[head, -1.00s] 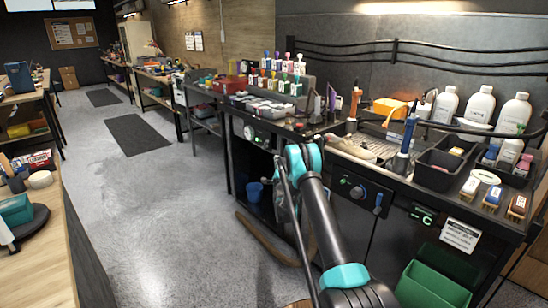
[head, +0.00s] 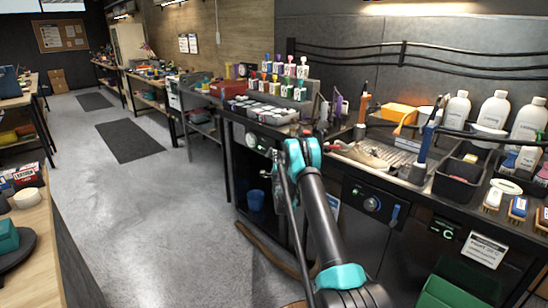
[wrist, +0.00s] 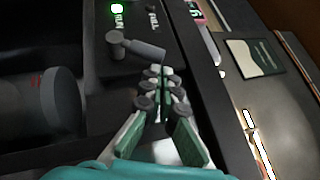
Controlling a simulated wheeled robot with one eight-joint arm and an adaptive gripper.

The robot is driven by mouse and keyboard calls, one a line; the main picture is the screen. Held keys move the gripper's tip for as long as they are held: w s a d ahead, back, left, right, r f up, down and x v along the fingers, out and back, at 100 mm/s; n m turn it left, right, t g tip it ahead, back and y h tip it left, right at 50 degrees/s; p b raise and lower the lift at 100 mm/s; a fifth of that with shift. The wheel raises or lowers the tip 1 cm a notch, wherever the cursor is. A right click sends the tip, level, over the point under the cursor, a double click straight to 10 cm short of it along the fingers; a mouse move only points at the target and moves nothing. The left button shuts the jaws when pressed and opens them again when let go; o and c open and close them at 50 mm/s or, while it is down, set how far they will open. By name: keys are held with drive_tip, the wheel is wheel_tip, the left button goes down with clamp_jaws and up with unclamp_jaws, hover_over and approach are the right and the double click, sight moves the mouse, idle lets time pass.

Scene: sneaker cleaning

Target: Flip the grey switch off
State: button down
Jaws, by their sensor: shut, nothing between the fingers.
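The grey switch (wrist: 138,47) is a short lever on a black panel in the wrist view. Its handle points toward the right of the picture, from a round pivot. A lit green lamp marked RUN (wrist: 117,8) is beside it, with the word FULL next to that. My gripper (wrist: 163,78) has its green-and-grey fingers together and empty, with the tips right by the free end of the handle. I cannot tell whether they touch it. In the head view my arm hides much of the bench front, and the switch cannot be made out there.
A dark cylinder (wrist: 40,105) lies left of my fingers in the wrist view. The floor (head: 150,220) at left is clear.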

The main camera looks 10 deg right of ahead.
idle(0.4)
drive_tip(key=shift+w+a+r+n, duration=0.1)
drive_tip(key=shift+r+n, duration=0.15)
drive_tip(key=shift+n, duration=0.05)
drive_tip(key=shift+w+a+r+g, duration=0.1)
drive_tip(key=shift+w+r+g, duration=0.1)
drive_tip(key=shift+g, duration=0.3)
drive_tip(key=shift+w+a+r+n+g+y, duration=0.2)
drive_tip(key=shift+r+n+g, duration=0.15)
drive_tip(key=shift+n+g, duration=0.2)
drive_tip(key=shift+w+a+r+n+g+y, duration=0.1)
drive_tip(key=shift+w+a+r+n+g, duration=0.1)
drive_tip(key=shift+r+n+g, duration=0.25)
drive_tip(key=w+n+g, duration=0.1)
drive_tip(key=w+a+r+g, duration=0.1)
drive_tip(key=g, duration=0.1)
drive_tip(key=w+a+n+g, duration=0.1)
drive_tip(key=shift+w+a+r+n, duration=0.1)
drive_tip(key=shift+w+r+n, duration=0.05)
drive_tip(key=shift+r+n, duration=0.2)
drive_tip(key=shift+a, duration=0.1)
drive_tip(key=shift+r, duration=0.1)
